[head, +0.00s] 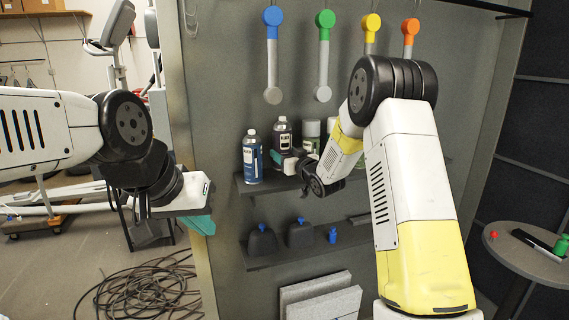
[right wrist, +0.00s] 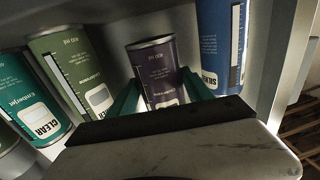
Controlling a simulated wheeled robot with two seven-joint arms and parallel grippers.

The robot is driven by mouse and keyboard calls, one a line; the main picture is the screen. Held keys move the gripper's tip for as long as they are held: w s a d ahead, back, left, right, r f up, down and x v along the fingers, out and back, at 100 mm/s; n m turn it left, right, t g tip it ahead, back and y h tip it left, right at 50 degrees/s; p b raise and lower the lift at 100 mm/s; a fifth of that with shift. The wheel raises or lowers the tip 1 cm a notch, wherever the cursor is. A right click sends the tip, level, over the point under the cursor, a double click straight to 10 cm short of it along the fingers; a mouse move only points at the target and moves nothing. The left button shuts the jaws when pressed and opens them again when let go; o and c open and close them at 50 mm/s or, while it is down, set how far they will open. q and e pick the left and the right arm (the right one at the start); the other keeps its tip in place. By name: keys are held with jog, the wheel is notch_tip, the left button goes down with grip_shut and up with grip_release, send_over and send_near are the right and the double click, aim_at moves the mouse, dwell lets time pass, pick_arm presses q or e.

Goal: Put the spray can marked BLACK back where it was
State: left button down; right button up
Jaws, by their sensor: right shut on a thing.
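A dark purple-black spray can (head: 283,137) stands upright at the upper shelf (head: 268,184), between a blue can (head: 252,158) and pale-capped green cans (head: 312,134). The word on its label is too small to read. My right gripper (head: 287,160) is shut on this dark can, low on its body. In the right wrist view, the teal fingers of the gripper (right wrist: 160,97) lie on both sides of the dark can (right wrist: 155,68). I cannot tell whether its base touches the shelf. My left gripper (head: 203,222) is empty, left of the shelves; its opening is unclear.
The wrist view shows a SILVER can (right wrist: 220,45) close on one side and a green can (right wrist: 78,68) on the other, with a CLEAR can (right wrist: 35,112) beyond. A lower shelf (head: 320,243) holds dark containers (head: 262,240). Coloured-handled tools (head: 272,55) hang above. A round table (head: 525,255) stands right.

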jog(key=shift+w+a, duration=0.1)
jog(key=shift+w, duration=0.45)
jog(key=shift+w+f, duration=0.15)
jog(key=shift+f, duration=1.6)
jog(key=o, duration=1.6)
jog(key=shift+f, duration=0.2)
jog(key=shift+c, duration=0.2)
jog(key=shift+r, duration=0.1)
